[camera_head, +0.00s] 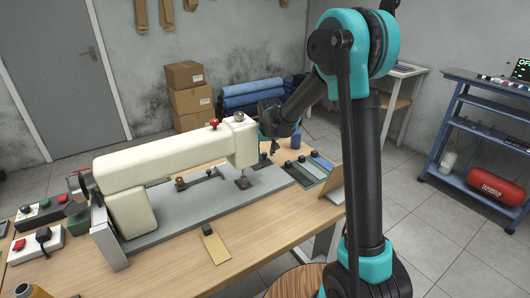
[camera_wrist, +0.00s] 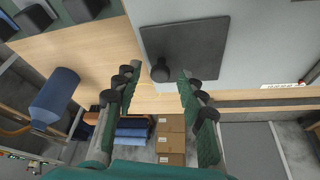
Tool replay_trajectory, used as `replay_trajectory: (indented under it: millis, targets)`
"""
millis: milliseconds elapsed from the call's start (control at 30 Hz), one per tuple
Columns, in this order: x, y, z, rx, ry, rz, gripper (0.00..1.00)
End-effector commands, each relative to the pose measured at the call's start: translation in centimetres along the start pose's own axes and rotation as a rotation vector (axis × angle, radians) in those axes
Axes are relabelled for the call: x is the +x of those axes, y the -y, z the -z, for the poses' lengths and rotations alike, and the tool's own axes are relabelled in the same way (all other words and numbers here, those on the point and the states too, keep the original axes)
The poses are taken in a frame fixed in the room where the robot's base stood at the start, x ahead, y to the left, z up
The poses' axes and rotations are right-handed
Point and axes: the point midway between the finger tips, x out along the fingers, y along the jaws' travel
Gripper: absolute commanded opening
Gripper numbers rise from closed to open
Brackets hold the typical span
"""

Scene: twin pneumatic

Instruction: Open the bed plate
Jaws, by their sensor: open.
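The cream sewing machine (camera_head: 165,167) stands on a light grey bed (camera_head: 200,205) on the wooden table. In the wrist view a dark grey plate (camera_wrist: 205,45) with a black knob (camera_wrist: 160,72) lies flush on the light grey bed (camera_wrist: 245,60). I take this to be the bed plate; it looks shut. My gripper (camera_wrist: 158,78) is open, with one finger on each side of the knob in the picture. I cannot tell how far the fingertips are from it. In the head view my gripper (camera_head: 272,142) is beside the machine's head end and partly hidden.
Dark blocks on coloured strips (camera_head: 308,170) stand on the table right of the bed. A blue cylinder (camera_wrist: 55,95) shows at the left in the wrist view. A tan pad (camera_head: 216,247) lies in front of the bed. Cardboard boxes (camera_head: 190,100) are stacked by the wall.

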Motion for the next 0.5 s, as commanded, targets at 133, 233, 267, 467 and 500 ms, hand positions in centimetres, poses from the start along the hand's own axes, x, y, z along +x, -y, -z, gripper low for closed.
replay_trajectory:
  millis: [133,233,267,467,500]
  targets:
    - [-0.01,0.0,-0.01,0.0,0.0,0.0,0.41]
    - [-0.02,0.0,-0.01,0.0,0.0,0.0,0.33]
    - [-0.02,0.0,-0.01,0.0,0.0,0.0,0.29]
    - [-0.03,0.0,-0.01,0.0,0.0,0.0,0.05]
    - [-0.03,0.0,-0.02,0.0,0.0,0.0,0.0]
